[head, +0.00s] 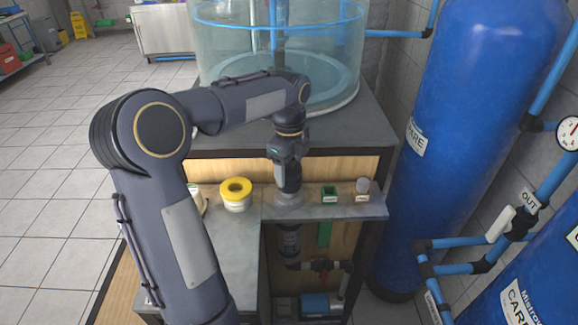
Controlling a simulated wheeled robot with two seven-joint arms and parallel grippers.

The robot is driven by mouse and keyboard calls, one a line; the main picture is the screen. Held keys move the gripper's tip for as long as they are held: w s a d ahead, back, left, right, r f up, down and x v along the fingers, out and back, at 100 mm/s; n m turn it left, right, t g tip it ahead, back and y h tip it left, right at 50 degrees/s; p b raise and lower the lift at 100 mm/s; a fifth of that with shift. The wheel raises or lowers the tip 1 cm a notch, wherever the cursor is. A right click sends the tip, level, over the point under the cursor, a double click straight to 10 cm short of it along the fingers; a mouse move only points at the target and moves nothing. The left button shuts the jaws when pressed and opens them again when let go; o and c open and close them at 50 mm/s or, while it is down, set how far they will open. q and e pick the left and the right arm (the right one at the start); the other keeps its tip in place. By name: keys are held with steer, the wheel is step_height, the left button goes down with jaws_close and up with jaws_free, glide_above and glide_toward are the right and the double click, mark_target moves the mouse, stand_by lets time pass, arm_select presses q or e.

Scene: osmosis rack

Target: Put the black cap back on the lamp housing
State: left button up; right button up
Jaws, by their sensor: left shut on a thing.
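My left gripper (288,182) points straight down over the narrow grey shelf (345,210). It is shut on a dark thing at its tips, which I take to be the black cap; the fingers hide most of it. Right beneath the tips is a round grey fitting in the shelf top. A grey cylinder (289,240), seemingly the lamp housing, hangs below the shelf in line with the gripper. I cannot tell whether the cap touches the housing. My right gripper is not in view.
A small green box (329,194) and a small grey-topped piece (362,186) stand to the right. A clear tank (225,50) is behind; a blue vessel (430,130) rises at right.

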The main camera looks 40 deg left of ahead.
arm_select(q)
steer(key=shift+f, duration=0.15)
stand_by(0.3)
steer(key=shift+f+b, duration=0.55)
steer(key=shift+f, duration=0.2)
steer(key=shift+f, duration=0.4)
steer(key=o, duration=1.4)
steer(key=shift+r, duration=0.1)
